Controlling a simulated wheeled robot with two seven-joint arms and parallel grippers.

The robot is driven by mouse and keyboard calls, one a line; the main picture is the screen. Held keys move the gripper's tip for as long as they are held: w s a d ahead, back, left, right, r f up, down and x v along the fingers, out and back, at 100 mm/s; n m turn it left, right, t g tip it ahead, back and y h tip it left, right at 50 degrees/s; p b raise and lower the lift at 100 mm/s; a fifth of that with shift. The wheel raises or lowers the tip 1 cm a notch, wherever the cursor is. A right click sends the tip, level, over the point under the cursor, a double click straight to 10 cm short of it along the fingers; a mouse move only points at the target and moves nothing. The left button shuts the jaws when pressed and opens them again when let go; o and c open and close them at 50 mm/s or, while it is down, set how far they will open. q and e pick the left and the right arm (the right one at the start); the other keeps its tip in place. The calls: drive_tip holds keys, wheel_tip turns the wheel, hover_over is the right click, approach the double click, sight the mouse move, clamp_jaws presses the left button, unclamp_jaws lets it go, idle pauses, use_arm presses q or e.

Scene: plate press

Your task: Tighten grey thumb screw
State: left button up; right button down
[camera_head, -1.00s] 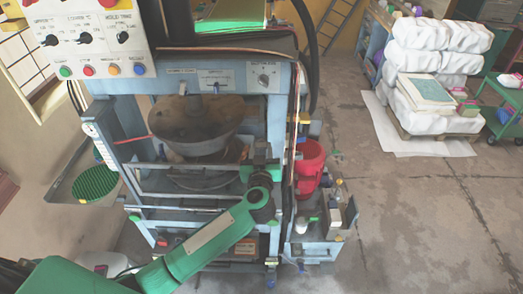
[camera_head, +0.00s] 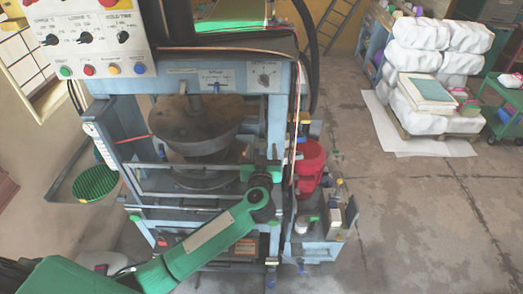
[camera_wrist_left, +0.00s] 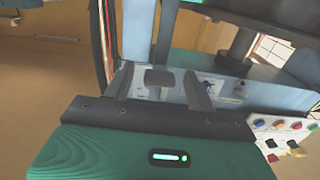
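My left gripper (camera_wrist_left: 160,88) shows in the left wrist view with its two dark fingers apart. A small grey block-shaped head (camera_wrist_left: 158,77), which looks like the grey thumb screw, shows between the fingers, with gaps visible on both sides. I cannot tell how far it is from the fingertips in depth. In the head view my left wrist (camera_head: 264,176) is at the front right of the blue press (camera_head: 180,205). The fingertips and the screw are not clear there, partly hidden by the wrist. My right gripper is not in view.
The press carries a dark round plate (camera_head: 195,122) and a control panel (camera_head: 90,35) at top left. A red container (camera_head: 311,165) stands just right of the press. A green round basket (camera_head: 95,182) is at left. Floor at right is clear before white stacked sacks (camera_head: 425,70).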

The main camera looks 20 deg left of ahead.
use_arm(q)
drive_tip(key=b+v, duration=0.4)
drive_tip(key=v, duration=0.9)
drive_tip(key=shift+s, duration=0.4)
drive_tip(key=shift+d, duration=0.1)
